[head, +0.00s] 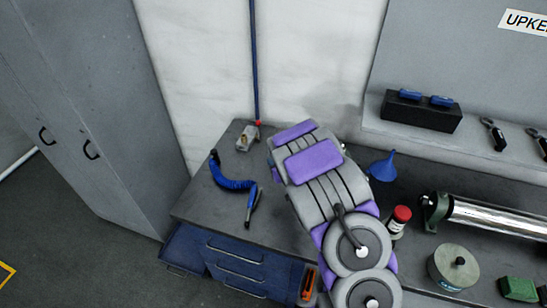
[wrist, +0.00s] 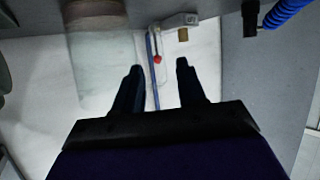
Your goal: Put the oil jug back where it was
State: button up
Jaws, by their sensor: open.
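My gripper (wrist: 158,66) is open in the wrist view, its two dark fingers apart with nothing held between them. A pale, translucent, round-cornered shape (wrist: 98,75) stands left of the fingers against the white wall. It looks like the oil jug, but its handle and cap cannot be made out. It is apart from the fingers. In the head view no oil jug can be made out; my grey and purple arm covers the middle of the bench (head: 205,200) and hides my fingers.
A blue coiled hose (head: 230,184) lies at the bench's left end, near a small metal fitting (head: 248,137) under a blue pipe. A blue funnel (head: 383,167), a red-capped bottle (head: 400,218), a round tin (head: 453,267) and a foil roll (head: 490,220) stand right of my arm.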

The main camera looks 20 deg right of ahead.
jog(key=shift+s+r, duration=0.25)
jog(key=shift+s, duration=0.1)
jog(key=s+d+r+m+g+h, duration=0.2)
jog(key=s+d+r+g+h, duration=0.1)
jog(key=s+r, duration=0.35)
jog(key=s+d+r+m+g+h, duration=0.1)
jog(key=s+d+r+g+h, duration=0.1)
jog(key=s+r+g, duration=0.35)
jog(key=s+a+r+g+y, duration=0.1)
jog(key=s+a+r+g, duration=0.1)
jog(key=s, duration=1)
jog(key=s+a+r+g+y, duration=0.1)
jog(key=s+a, duration=0.5)
jog(key=s, duration=0.6)
jog(key=s+a+r+n+g+y, duration=0.1)
jog(key=s+a+r+g, duration=0.2)
jog(key=s, duration=1)
notch_tip(320, 180, up, 3)
jog(key=shift+a+f+g, duration=0.15)
jog(key=shift+a+g, duration=0.2)
jog(key=shift+a, duration=0.25)
jog(key=shift+w+d, duration=0.1)
